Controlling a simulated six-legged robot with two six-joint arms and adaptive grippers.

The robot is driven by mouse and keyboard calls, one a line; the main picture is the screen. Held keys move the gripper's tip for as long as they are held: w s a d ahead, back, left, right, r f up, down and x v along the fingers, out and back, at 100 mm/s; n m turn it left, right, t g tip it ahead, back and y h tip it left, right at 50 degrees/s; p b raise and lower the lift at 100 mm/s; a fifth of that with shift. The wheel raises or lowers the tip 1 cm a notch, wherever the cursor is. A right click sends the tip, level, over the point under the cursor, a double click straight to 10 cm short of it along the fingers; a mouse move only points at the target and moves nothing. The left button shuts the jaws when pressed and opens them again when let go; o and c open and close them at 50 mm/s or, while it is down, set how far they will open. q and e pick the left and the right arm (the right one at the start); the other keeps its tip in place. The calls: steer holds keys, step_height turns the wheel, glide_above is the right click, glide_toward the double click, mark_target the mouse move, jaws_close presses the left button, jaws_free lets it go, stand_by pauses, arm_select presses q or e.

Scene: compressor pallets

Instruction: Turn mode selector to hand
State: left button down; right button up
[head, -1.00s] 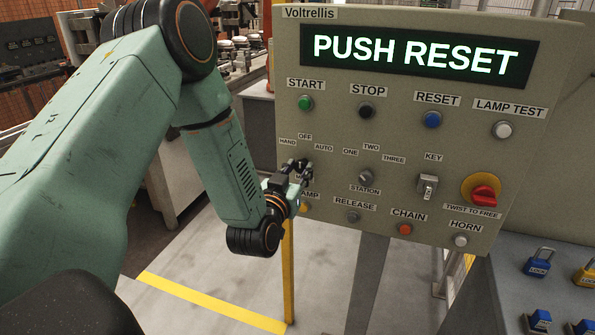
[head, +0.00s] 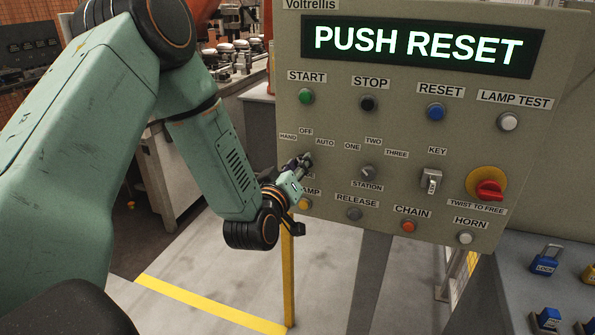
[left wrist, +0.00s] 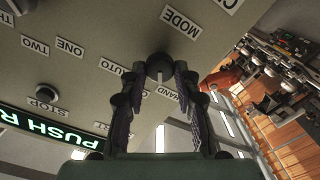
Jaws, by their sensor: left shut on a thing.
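The mode selector is a dark round knob (left wrist: 160,68) on the panel, between the MODE, AUTO and HAND labels in the left wrist view. A pale mark on it points down in that picture, toward the HAND label (left wrist: 167,93). My left gripper (left wrist: 159,72) is shut on the knob, one finger on each side. In the head view my left gripper (head: 303,161) is at the panel below HAND, OFF and AUTO and hides most of the knob. My right gripper is not in view.
The control panel (head: 330,112) carries a lit display (head: 420,48) reading PUSH RESET. The station selector (head: 367,172) is to the right, and the lamp button (head: 305,203) sits just below my gripper. A red emergency stop (head: 489,190) and padlocks (head: 545,260) are farther right.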

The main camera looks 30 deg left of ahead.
arm_select(q)
steer(key=shift+n+b, duration=0.55)
steer(key=shift+n, duration=0.65)
steer(key=c, duration=1)
jaws_free()
steer(key=shift+s, duration=0.1)
steer(key=v, duration=0.7)
steer(key=shift+s+d, duration=0.1)
